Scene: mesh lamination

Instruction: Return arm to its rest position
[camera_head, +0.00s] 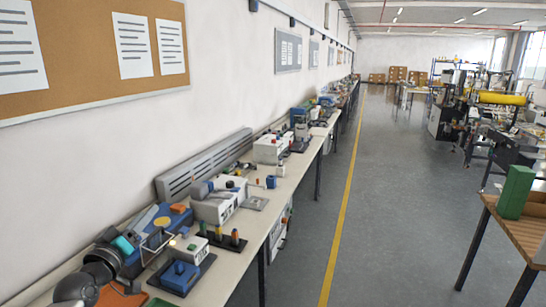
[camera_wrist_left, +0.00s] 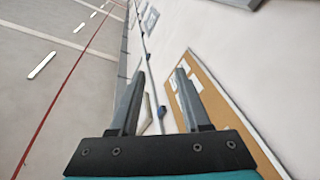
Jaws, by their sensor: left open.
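My left arm comes in at the lower left of the head view. Its left gripper (camera_head: 160,241) has a teal body and two thin fingers, and shows over the near end of the long bench. In the left wrist view, the left gripper (camera_wrist_left: 160,78) has its two grey fingers spread apart with nothing between them. Behind the fingers are the wall and a cork board (camera_wrist_left: 222,108). My right arm and right gripper are in neither view.
A long bench (camera_head: 287,182) with several devices runs along the left wall. A cork board (camera_head: 95,40) hangs above it. A wooden table (camera_head: 520,233) with a green block (camera_head: 516,192) stands at right. The grey floor (camera_head: 400,200) between is clear.

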